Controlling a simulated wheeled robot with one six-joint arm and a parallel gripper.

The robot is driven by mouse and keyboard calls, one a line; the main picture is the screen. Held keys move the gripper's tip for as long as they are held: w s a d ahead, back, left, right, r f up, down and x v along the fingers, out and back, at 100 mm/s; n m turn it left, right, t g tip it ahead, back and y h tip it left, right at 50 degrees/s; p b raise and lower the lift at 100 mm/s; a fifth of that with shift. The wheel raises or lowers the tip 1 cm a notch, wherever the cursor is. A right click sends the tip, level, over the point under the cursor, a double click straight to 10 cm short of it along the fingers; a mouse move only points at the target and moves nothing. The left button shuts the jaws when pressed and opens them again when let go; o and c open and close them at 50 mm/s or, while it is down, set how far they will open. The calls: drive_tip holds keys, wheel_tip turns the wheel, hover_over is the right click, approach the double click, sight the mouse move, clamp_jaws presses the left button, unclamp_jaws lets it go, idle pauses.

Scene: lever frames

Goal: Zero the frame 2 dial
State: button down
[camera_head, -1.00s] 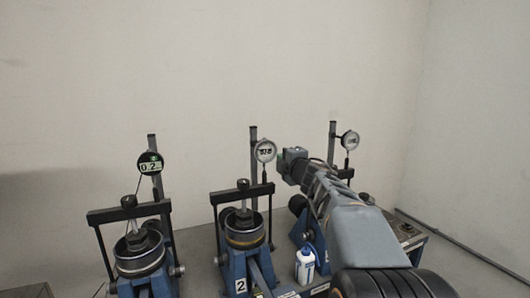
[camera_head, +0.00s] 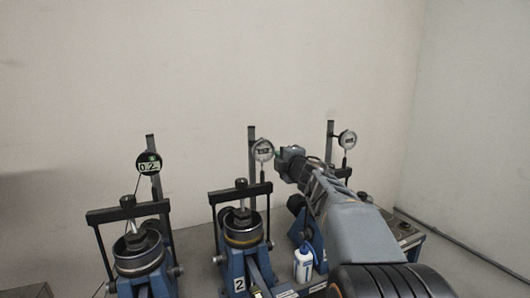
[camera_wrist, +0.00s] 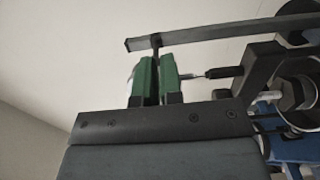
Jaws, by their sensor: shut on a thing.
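The frame 2 dial (camera_head: 263,150) is a round pale-faced gauge on the post of the middle frame (camera_head: 236,268), which carries a "2" label. Its digits are too small to read. My gripper (camera_head: 279,154) is at the right edge of this dial, reaching in from the right. In the wrist view, my gripper's green fingers (camera_wrist: 157,80) stand close together, shut on a thin dark part of the dial at its edge. The dial's face is hidden there. A dark bar (camera_wrist: 215,36) passes just above the fingertips.
Another dial (camera_head: 347,140) stands on the right frame, behind my arm. A white bottle (camera_head: 303,264) stands between the middle and right frames. The wall behind is bare.

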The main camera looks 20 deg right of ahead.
drive_tip(key=shift+w+r+p, duration=0.1)
drive_tip(key=shift+r+p, duration=1.3)
drive_tip(key=shift+p, duration=0.1)
drive_tip(key=shift+r, duration=0.2)
drive_tip(key=shift+a+r+p, duration=0.1)
drive_tip(key=shift+r+p, duration=0.25)
drive_tip(key=shift+p, duration=0.3)
drive_tip(key=shift+a+r, duration=0.15)
drive_tip(key=shift+r, duration=0.1)
drive_tip(key=shift+d+r+p, duration=0.2)
drive_tip(key=shift+p, duration=0.45)
drive_tip(key=shift+f, duration=0.1)
drive_tip(key=shift+s+d+f, duration=0.15)
drive_tip(key=shift+s, duration=1.15)
drive_tip(key=shift+s+d+f, duration=0.1)
drive_tip(key=shift+s, duration=1.2)
